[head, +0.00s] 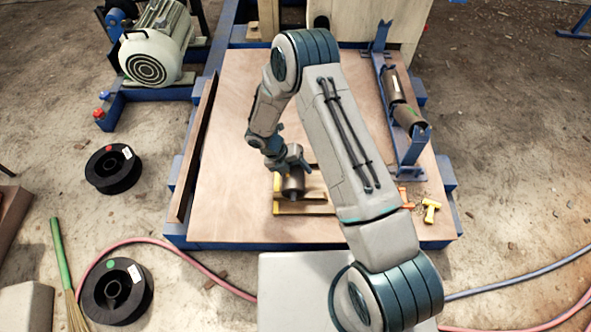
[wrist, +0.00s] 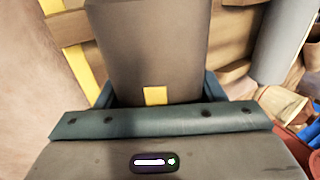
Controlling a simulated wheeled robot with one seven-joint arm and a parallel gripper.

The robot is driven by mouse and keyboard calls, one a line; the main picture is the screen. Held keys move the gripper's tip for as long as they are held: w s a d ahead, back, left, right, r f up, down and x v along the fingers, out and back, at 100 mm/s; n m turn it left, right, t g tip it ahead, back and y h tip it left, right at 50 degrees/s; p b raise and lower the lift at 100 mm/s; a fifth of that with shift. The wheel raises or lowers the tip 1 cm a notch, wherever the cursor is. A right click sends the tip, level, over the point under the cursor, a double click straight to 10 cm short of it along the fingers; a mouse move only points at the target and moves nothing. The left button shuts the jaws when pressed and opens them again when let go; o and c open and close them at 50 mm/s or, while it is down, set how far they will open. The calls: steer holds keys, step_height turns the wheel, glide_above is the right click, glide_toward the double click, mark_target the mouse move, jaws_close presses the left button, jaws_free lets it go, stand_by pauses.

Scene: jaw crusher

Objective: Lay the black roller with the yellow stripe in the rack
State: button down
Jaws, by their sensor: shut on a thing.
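The black roller with the yellow stripe (wrist: 150,45) fills the middle of the wrist view; it looks dark grey-brown, with a short yellow mark near my gripper. My gripper (wrist: 158,98) is shut on it, one finger at each side. In the head view my gripper (head: 287,163) is above the roller (head: 292,186), over the yellow-edged slats; I cannot tell whether the roller touches them. The blue rack (head: 407,150) stands at the right of the table, apart from my gripper. Its middle holds dark rollers (head: 394,86), and its near part is partly bare.
The wooden table top (head: 235,110) is clear at left, with a raised board (head: 197,150) along its left edge. Yellow-edged slats (head: 305,208) lie under my gripper. Orange-yellow pieces (head: 430,211) lie near the rack's foot. My arm crosses between gripper and rack.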

steer(key=shift+f, duration=0.1)
steer(key=shift+c, duration=1.3)
jaws_free()
